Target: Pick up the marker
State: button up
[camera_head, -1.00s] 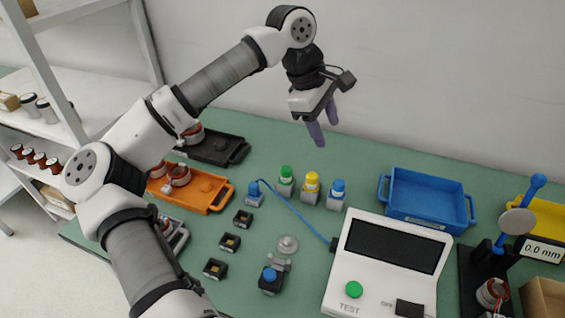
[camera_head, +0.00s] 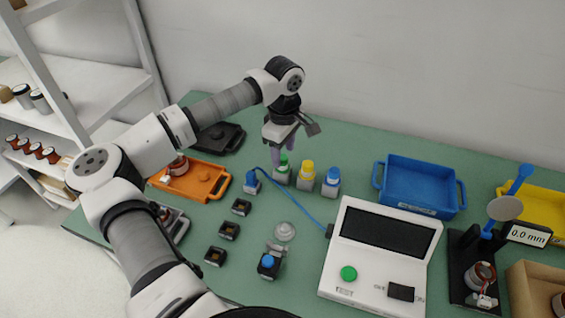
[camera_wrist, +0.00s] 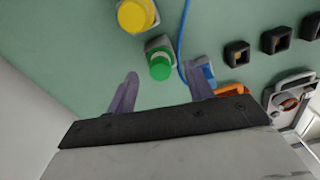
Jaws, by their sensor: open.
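Three short pieces with coloured caps stand in a row on the green table and look like the markers: a green-capped one (camera_head: 282,172), a yellow-capped one (camera_head: 306,174) and a blue-capped one (camera_head: 331,181). My gripper (camera_head: 283,148) points down, just above and behind the green-capped marker, partly covering it in the head view. In the wrist view my gripper (camera_wrist: 162,75) is open and empty, with the green-capped marker (camera_wrist: 160,66) showing between the purple fingertips. The yellow-capped marker (camera_wrist: 136,14) is beside it. I cannot tell whether the fingers surround the green cap.
A blue connector (camera_head: 252,180) with a cable lies just left of the green-capped marker. An orange tray (camera_head: 215,188) and black tray (camera_head: 232,138) are further left. A white tester (camera_head: 375,285) and blue tray (camera_head: 420,205) are right. Small black blocks stand in front.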

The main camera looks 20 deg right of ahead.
aim_at(283, 157)
jog(key=shift+w+a+f+p, duration=0.1)
jog(key=shift+f+p, duration=0.45)
jog(key=shift+f, duration=1.3)
jog(key=c, duration=0.8)
jog(key=shift+r, duration=0.1)
jog(key=shift+c, duration=0.2)
